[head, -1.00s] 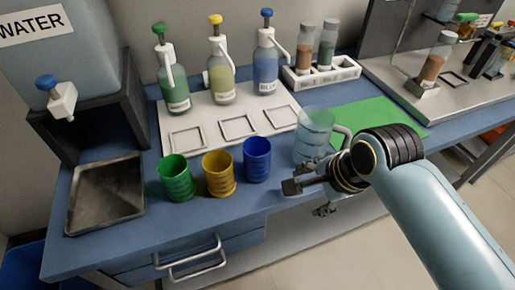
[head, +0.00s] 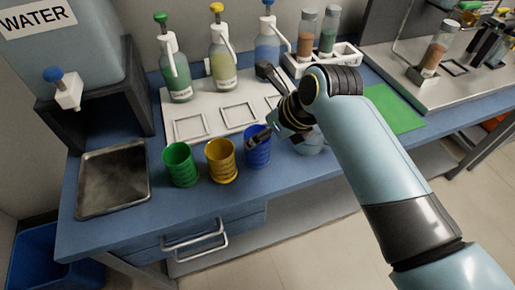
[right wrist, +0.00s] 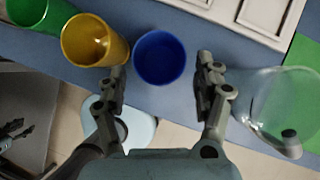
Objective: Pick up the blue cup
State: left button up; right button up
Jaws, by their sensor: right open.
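The blue cup (head: 257,158) stands upright on the blue bench, at the right end of a row with the yellow cup (head: 221,162) and the green cup (head: 180,165). My right gripper (head: 262,104) is over the cup, and one finger overlaps the cup's upper part in the head view. In the right wrist view, the blue cup (right wrist: 160,58) lies between the two spread fingers of my right gripper (right wrist: 161,66), with a gap on each side. The gripper is open and empty.
The yellow cup (right wrist: 92,40) is close beside one finger. A clear beaker with a handle (right wrist: 280,104) is beyond the other finger. A white tray (head: 190,128) with pump bottles stands behind the cups. A metal tray (head: 112,180) lies at left.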

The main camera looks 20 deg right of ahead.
jog(key=x, duration=0.5)
jog(key=shift+s+r, duration=0.1)
jog(key=c, duration=0.9)
jog(key=shift+c, duration=0.2)
